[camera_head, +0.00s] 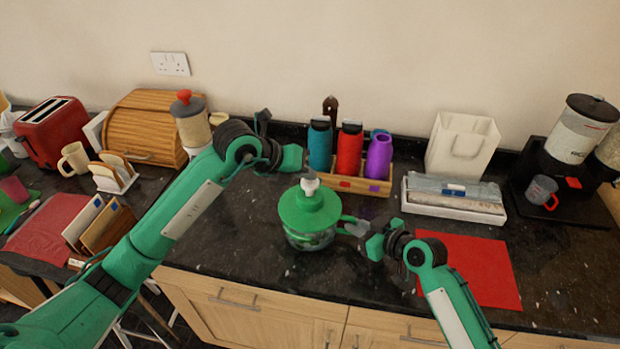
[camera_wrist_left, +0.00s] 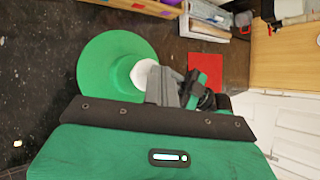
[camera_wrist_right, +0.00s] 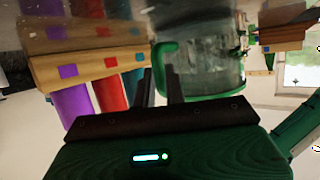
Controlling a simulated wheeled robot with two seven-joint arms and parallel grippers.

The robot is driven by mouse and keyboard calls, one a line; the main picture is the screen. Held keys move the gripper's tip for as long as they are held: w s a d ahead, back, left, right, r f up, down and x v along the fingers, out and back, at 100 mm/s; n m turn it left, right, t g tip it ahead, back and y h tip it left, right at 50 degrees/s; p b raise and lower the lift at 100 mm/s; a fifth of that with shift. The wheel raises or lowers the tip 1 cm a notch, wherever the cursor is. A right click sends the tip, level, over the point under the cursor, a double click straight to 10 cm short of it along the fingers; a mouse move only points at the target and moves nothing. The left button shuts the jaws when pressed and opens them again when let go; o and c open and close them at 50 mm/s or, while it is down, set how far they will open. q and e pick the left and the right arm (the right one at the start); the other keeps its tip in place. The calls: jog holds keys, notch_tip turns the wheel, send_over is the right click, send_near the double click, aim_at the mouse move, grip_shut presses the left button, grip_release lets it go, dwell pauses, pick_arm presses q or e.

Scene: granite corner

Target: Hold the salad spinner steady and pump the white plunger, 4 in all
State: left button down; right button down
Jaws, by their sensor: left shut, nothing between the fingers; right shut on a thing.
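The salad spinner has a green lid (camera_head: 296,212) and a clear bowl (camera_head: 310,240), and stands upright on the dark counter. Its white plunger (camera_head: 310,186) sticks up from the lid's middle; it also shows in the left wrist view (camera_wrist_left: 143,73). My left gripper (camera_head: 308,166) is shut and empty, close above the plunger; I cannot tell whether it touches. My right gripper (camera_head: 352,227) is shut on the spinner's green handle, at the spinner's right side. The handle (camera_wrist_right: 163,60) shows between its fingers in the right wrist view. Dark shapes inside the bowl are unclear.
A wooden rack (camera_head: 361,186) with colored bottles stands behind the spinner. A red mat (camera_head: 480,268) lies to the right, and a white tray with boxes (camera_head: 454,206) stands behind it. A roll-top bread bin (camera_head: 140,128) is at the back left.

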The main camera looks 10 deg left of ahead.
aim_at(306, 182)
pick_arm(q)
jog(key=shift+f, duration=1.2)
dwell(0.5)
jog(key=shift+r, duration=2.05)
jog(key=shift+r, duration=2.5)
pick_arm(e)
jog(key=c, duration=1.4)
grip_release()
